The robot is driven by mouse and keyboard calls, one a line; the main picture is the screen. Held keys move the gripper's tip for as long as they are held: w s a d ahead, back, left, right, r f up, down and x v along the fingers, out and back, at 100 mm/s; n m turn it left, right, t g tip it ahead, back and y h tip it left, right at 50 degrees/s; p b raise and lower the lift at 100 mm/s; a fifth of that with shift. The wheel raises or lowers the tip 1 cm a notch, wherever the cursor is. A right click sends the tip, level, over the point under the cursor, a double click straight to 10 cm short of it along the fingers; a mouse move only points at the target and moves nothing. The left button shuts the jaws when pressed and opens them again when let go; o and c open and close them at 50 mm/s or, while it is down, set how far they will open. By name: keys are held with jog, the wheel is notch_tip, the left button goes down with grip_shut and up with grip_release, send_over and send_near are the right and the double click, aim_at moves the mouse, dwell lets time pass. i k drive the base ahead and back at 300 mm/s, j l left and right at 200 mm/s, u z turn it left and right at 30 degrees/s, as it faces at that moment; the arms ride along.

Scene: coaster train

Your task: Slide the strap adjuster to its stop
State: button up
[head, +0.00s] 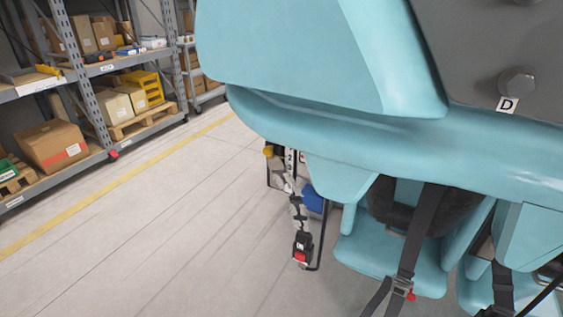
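A dark webbing strap (419,237) runs down over the front of a teal seat (365,247) in the lower right of the head view. A small dark fitting with a metal edge (402,283), which looks like the strap adjuster, sits low on this strap, with a red tab (411,296) beside it. Below the fitting the strap splits into two tails. I cannot tell where the stop is. A second strap (502,285) hangs at the seat farther right, partly cut off by the frame. I cannot make out my gripper in this view.
A large teal body panel (300,50) with a grey plate and a "D" label (507,104) fills the upper right, above the seats. Loaded shelves (100,70) stand far left; the floor (160,240) between is clear.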

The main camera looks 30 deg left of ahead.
aim_at(270, 147)
jog(key=i+u, duration=0.65)
jog(key=i, duration=0.3)
